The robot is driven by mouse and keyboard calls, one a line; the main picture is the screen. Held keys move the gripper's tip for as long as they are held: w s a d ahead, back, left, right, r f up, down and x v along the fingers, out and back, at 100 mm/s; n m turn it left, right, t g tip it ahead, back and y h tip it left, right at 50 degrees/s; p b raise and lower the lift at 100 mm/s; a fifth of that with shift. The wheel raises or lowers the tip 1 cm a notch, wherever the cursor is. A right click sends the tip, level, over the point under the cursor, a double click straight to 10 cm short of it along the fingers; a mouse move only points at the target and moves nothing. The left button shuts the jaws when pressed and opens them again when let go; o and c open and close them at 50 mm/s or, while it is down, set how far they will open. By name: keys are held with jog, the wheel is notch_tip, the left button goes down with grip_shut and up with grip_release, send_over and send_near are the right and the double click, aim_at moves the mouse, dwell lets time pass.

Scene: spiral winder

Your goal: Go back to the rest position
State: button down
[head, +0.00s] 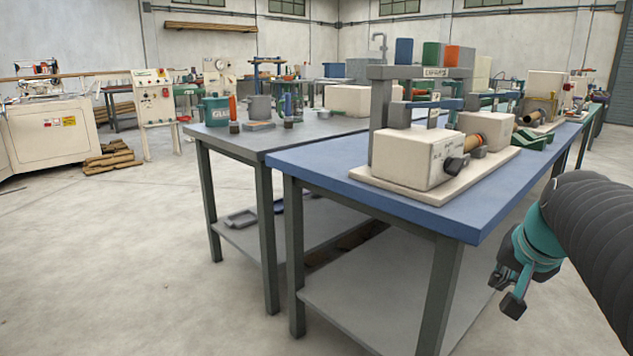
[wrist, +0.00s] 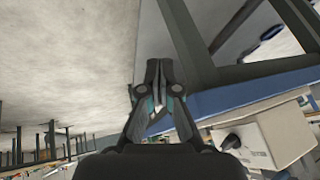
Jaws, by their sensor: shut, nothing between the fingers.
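My gripper (head: 506,290) hangs at the lower right of the head view, off the front right side of the blue-topped table (head: 330,166) and below the level of its top. In the wrist view my gripper (wrist: 153,68) has its two fingers together with nothing between them. The spiral winder (head: 415,160), a cream box with a dark knob on a pale base plate, stands on the blue table. Its cream box also shows in the wrist view (wrist: 275,135), at the lower right. My gripper is apart from the winder.
A grey table (head: 225,137) with a green can (head: 217,111) adjoins the blue table. A lower shelf (head: 370,300) and table legs are near my gripper. A cream machine (head: 50,135) and wood stacks (head: 112,158) stand far left. The floor at left is open.

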jog(key=s+a+f+n, duration=0.3)
jog(key=s+a+f, duration=0.1)
jog(key=s+a, duration=0.2)
jog(key=s+a+f+n+g+y+p, duration=0.1)
jog(key=s+a+f+n, duration=0.3)
jog(key=s+a, duration=0.3)
jog(key=shift+s+a, duration=0.3)
jog(key=shift+a, duration=0.95)
